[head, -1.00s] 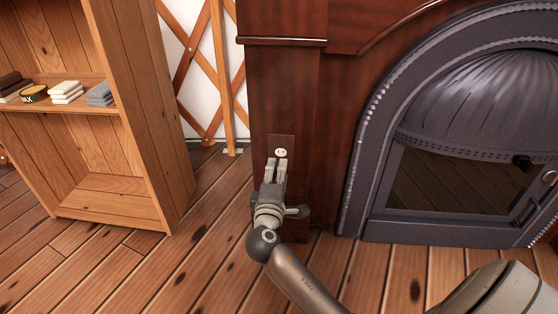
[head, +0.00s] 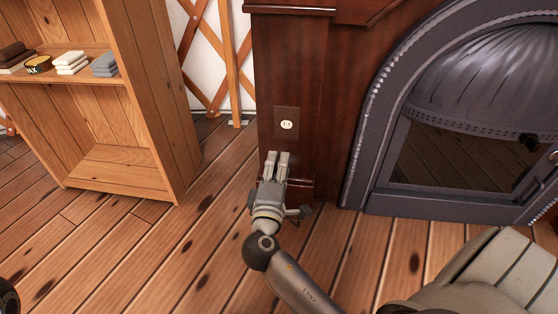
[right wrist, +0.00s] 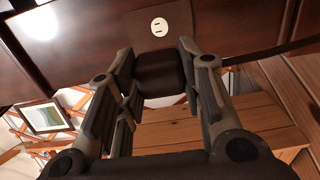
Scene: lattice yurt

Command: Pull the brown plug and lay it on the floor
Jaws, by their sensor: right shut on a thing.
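The dark brown plug (right wrist: 160,75) sits between the fingers of my right gripper in the right wrist view. My right gripper (head: 277,154) is shut on it; in the head view the fingers hide the plug. The pale round socket (head: 287,125) is on a dark plate on the wooden fireplace post, its slots bare. It also shows in the right wrist view (right wrist: 159,26), beyond the plug and apart from it. The gripper is just below the socket in the head view. My left gripper is not in view.
The plank floor (head: 190,255) is clear around the post's foot. A wooden shelf (head: 122,170) with small goods stands at left. The grey arched stove front (head: 375,130) is at right. A lattice wall (head: 212,60) stands behind. A framed picture (right wrist: 46,117) shows in the wrist view.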

